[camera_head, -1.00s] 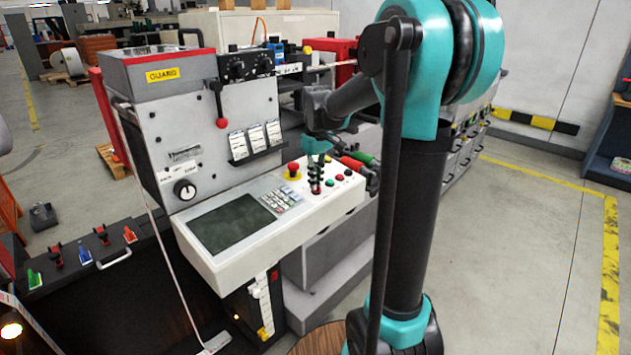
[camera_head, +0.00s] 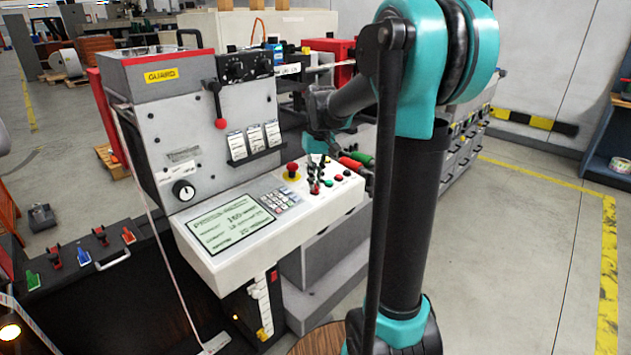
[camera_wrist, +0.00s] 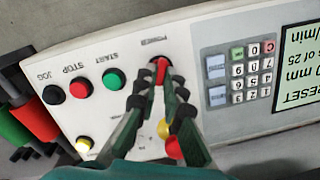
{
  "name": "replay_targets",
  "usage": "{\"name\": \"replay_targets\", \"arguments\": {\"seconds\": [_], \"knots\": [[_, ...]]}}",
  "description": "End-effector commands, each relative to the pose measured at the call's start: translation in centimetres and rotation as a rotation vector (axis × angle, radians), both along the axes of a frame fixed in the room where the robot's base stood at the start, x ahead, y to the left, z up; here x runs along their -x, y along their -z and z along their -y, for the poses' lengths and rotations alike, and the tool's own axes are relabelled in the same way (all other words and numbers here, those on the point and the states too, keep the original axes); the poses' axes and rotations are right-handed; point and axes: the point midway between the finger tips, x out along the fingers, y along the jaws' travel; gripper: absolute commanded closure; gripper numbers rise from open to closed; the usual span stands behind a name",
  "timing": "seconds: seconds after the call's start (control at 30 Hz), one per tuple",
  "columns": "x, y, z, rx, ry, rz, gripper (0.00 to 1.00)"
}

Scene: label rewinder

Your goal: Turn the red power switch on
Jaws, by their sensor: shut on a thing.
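The red power switch (camera_wrist: 159,66) sits on the white sloped control panel under the word POWER in the wrist view. My gripper (camera_wrist: 160,84) has its two dark fingers closed on the switch, one on each side, hiding part of it. In the head view my gripper (camera_head: 315,182) reaches down to the panel, with a bit of red at its tips. The panel's display (camera_head: 228,222) is lit and shows text. It also shows in the wrist view (camera_wrist: 301,75).
A green START button (camera_wrist: 114,79), red STOP button (camera_wrist: 81,89) and black JOG button (camera_wrist: 53,95) sit beside the switch. A keypad (camera_wrist: 239,75) is on its other side. A red emergency button (camera_head: 292,168) on a yellow base stands close to my gripper.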

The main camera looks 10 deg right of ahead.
Motion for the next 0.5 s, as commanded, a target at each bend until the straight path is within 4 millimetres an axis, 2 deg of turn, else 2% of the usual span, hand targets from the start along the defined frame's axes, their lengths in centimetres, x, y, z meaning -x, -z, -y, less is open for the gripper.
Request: {"name": "replay_targets", "arguments": {"seconds": [0.13, 0.17, 0.2, 0.33, 0.5], "knots": [[-0.05, -0.03, 0.00, 0.000, 0.001, 0.001, 1.00], [-0.05, -0.03, 0.01, 0.000, 0.001, 0.001, 0.90], [-0.05, -0.03, 0.01, 0.000, 0.001, 0.001, 0.85], [-0.03, -0.02, 0.02, 0.000, 0.000, 0.001, 0.71], [-0.02, -0.01, 0.01, 0.000, 0.000, 0.001, 0.71]]}}
